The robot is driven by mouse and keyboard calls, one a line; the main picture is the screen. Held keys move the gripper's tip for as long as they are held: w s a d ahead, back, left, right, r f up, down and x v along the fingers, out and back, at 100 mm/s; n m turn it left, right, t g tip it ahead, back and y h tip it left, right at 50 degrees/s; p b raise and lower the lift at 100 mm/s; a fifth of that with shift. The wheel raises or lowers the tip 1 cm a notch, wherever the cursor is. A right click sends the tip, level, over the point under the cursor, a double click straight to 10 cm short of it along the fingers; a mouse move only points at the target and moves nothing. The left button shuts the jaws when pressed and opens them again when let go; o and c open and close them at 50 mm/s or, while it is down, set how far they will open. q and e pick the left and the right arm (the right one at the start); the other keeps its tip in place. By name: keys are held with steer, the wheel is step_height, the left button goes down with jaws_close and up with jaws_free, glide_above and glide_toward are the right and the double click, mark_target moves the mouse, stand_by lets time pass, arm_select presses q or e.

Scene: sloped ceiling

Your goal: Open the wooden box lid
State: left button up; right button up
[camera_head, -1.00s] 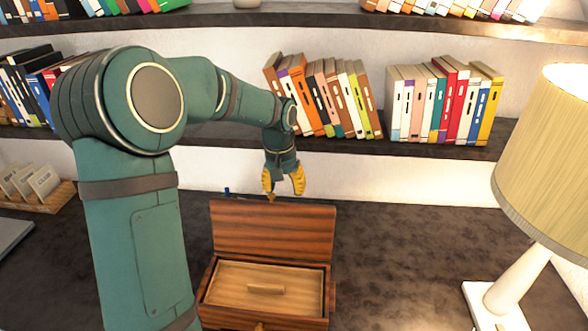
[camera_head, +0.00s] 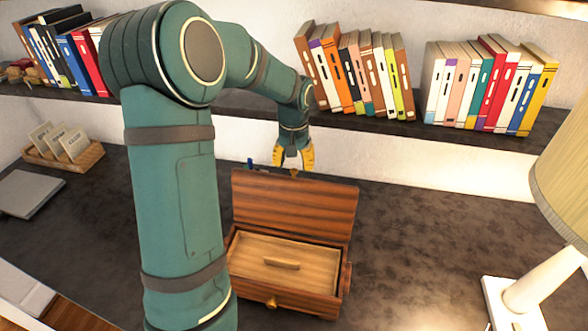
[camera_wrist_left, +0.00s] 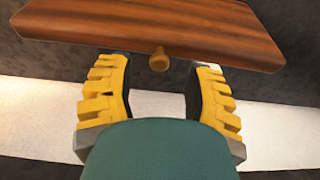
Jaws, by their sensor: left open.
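The wooden box (camera_head: 333,298) stands on the dark desk with its lid (camera_head: 293,210) swung up and back, so the lid stands roughly upright behind the box. A lighter wooden inner panel with a small handle (camera_head: 282,264) shows inside the box. A small knob (camera_head: 272,302) is on the box front. My left gripper (camera_head: 293,166) is behind and above the lid's top edge, open and empty. In the left wrist view the lid (camera_wrist_left: 165,25) and its knob (camera_wrist_left: 159,60) are ahead, and the yellow fingers (camera_wrist_left: 158,95) are spread apart. My right gripper is not in view.
A lamp (camera_head: 520,290) stands at the right. Books fill the shelf (camera_head: 400,128) behind the arm. A card holder (camera_head: 65,155) and a grey flat object (camera_head: 25,192) lie at the left. The desk right of the box (camera_head: 420,240) is clear.

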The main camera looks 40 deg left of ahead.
arm_select(q)
steer(key=shift+f, duration=1.3)
jaws_close()
